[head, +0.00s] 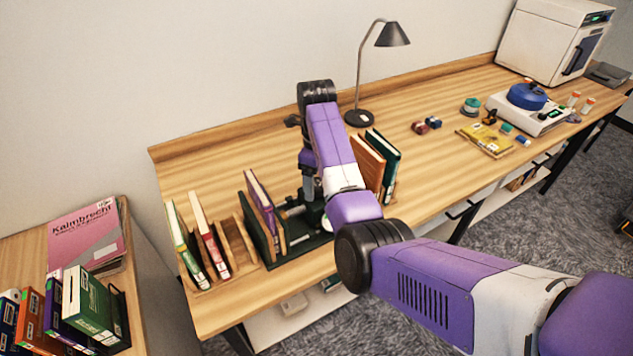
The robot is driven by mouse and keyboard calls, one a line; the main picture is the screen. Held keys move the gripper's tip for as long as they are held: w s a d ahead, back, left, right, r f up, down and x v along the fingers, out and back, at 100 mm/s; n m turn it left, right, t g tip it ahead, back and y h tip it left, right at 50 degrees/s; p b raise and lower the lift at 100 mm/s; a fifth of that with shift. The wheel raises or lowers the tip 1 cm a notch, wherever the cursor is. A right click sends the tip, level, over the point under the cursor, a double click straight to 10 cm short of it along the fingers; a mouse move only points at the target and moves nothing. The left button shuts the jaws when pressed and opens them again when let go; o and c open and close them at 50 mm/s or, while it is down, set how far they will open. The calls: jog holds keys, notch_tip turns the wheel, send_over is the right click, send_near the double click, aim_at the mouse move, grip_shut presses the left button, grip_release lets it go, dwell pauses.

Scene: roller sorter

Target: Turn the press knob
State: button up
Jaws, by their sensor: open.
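A dark green press (296,240) stands near the front edge of the long wooden table, with pale metal rods and upright books at its left end. My arm crosses in front of its right part. The press knob cannot be made out clearly; it may be behind my arm. My gripper (310,194) points down over the press, partly hidden by my own arm link. Its jaws are open and small in view. I cannot tell whether they touch the press or stand around the knob.
A wooden rack (237,254) with books stands left of the press. More upright books (368,163) stand to its right. A desk lamp (359,117) is behind. Small items, a scale (541,120) and a white oven (545,42) are farther right. The back left tabletop is clear.

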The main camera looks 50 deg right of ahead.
jog(key=shift+f, duration=0.35)
jog(key=c, duration=1.4)
jog(key=shift+o, duration=0.3)
jog(key=shift+n, duration=0.4)
